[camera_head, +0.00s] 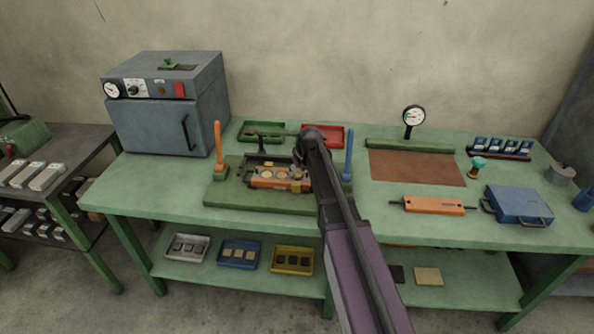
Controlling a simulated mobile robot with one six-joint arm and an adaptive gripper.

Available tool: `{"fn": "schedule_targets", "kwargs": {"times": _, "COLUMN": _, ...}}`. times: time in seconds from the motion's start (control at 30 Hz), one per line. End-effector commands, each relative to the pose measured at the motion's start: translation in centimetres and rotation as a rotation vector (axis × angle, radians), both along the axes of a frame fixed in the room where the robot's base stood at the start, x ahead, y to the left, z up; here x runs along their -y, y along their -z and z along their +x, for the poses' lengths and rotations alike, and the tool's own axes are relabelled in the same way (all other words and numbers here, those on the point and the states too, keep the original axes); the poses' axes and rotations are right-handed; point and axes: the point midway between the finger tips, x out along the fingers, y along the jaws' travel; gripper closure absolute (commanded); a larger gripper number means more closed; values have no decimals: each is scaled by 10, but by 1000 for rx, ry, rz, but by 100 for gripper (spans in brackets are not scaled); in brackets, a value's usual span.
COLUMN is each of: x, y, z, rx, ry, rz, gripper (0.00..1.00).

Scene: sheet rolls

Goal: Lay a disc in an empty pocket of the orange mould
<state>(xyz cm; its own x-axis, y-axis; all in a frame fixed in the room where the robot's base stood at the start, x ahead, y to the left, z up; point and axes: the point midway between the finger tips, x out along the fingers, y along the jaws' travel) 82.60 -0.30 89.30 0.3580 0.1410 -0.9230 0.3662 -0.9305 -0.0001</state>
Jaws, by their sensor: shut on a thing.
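The orange mould (268,184) lies in a dark frame on a green base plate on the bench, left of centre. Pale tan round shapes show in its left and middle part; its right end is partly hidden by my gripper. I cannot tell which pockets are empty. My gripper (299,180) points down over the right end of the mould, at the end of my arm. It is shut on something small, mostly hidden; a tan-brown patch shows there. I cannot tell whether it touches the mould.
An orange lever (219,148) and a blue lever (348,155) stand on either side. Behind are a green tray (262,125) and a red tray (338,129). An orange plate with handles (434,205) and a blue case (518,205) lie right. A grey oven (165,105) stands left.

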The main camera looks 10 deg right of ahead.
Motion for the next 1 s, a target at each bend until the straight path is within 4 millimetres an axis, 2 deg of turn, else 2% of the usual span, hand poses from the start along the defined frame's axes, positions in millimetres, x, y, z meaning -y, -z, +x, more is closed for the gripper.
{"fn": "schedule_targets", "kwargs": {"times": 0.23, "x": 0, "y": 10, "z": 0, "rx": 0, "ry": 0, "rz": 0, "gripper": 76}}
{"fn": "schedule_targets", "kwargs": {"times": 0.87, "x": 0, "y": 11, "z": 0, "rx": 0, "ry": 0, "rz": 0, "gripper": 76}}
{"fn": "schedule_targets", "kwargs": {"times": 0.9, "x": 0, "y": 11, "z": 0, "rx": 0, "ry": 0, "rz": 0, "gripper": 36}}
{"fn": "schedule_targets", "kwargs": {"times": 1.0, "x": 0, "y": 11, "z": 0, "rx": 0, "ry": 0, "rz": 0, "gripper": 6}}
